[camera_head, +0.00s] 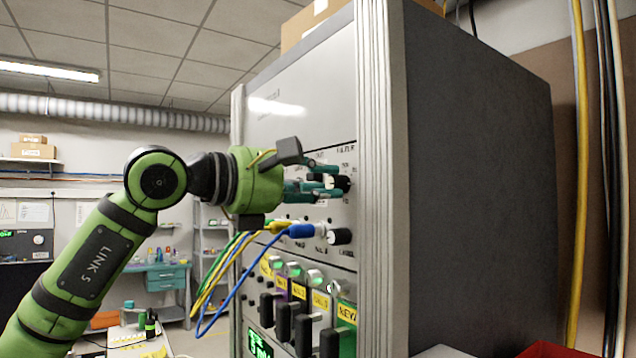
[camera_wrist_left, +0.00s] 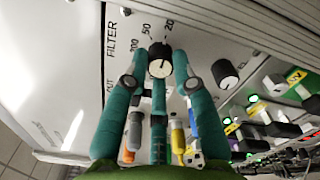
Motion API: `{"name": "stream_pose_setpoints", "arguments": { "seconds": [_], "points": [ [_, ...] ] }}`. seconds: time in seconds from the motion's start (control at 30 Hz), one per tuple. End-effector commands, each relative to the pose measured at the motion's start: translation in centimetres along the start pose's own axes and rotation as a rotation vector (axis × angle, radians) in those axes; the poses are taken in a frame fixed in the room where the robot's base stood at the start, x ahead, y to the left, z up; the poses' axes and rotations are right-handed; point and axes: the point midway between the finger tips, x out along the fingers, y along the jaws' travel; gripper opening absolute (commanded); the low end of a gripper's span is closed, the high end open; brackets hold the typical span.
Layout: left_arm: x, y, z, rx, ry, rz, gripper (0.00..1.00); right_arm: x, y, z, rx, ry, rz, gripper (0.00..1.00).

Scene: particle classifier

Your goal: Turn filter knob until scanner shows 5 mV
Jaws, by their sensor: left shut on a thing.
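The filter knob (camera_head: 343,183) is black with a pale face and sits on the grey cabinet front under the word FILTER. In the left wrist view the filter knob (camera_wrist_left: 160,62) shows a white pointer line beside a printed number scale. My left gripper (camera_head: 333,183) comes in from the left, its teal fingers shut around the knob. In the left wrist view the fingers (camera_wrist_left: 160,72) touch or nearly touch the knob's sides. A green display (camera_head: 259,345) low on the cabinet is partly cut off; its reading is illegible. My right gripper is not in view.
Another black knob (camera_head: 339,236) sits lower on the panel. Blue, yellow and green cables (camera_head: 222,275) hang from plugs just below my gripper. Several black levers (camera_head: 303,330) stick out below them. The cabinet's dark side (camera_head: 480,180) fills the right.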

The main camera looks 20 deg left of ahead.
Motion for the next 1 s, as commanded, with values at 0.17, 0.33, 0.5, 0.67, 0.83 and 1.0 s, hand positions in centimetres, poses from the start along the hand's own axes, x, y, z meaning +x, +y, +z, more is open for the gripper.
{"name": "stream_pose_setpoints", "arguments": {
  "seconds": [0.17, 0.33, 0.5, 0.67, 0.83, 1.0],
  "points": [
    [-0.2, 0.4, 0.4, 0.004, -0.009, 0.011, 0.35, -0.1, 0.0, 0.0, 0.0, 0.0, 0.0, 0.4],
    [-0.1, 0.2, 0.3, 0.002, -0.006, 0.007, 0.5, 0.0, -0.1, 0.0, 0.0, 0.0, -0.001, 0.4],
    [-0.1, 0.1, 0.2, 0.001, -0.004, 0.004, 0.5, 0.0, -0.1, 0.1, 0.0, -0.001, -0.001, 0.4],
    [-1.0, 0.2, 0.1, 0.001, -0.002, 0.006, 0.5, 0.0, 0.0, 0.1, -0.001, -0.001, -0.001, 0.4],
    [-4.1, 0.2, 0.1, 0.002, -0.002, 0.008, 0.5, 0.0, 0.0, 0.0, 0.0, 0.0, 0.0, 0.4],
    [-7.8, 0.2, 0.0, 0.001, -0.001, 0.008, 0.5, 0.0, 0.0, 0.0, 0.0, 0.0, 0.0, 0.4]
  ]
}}
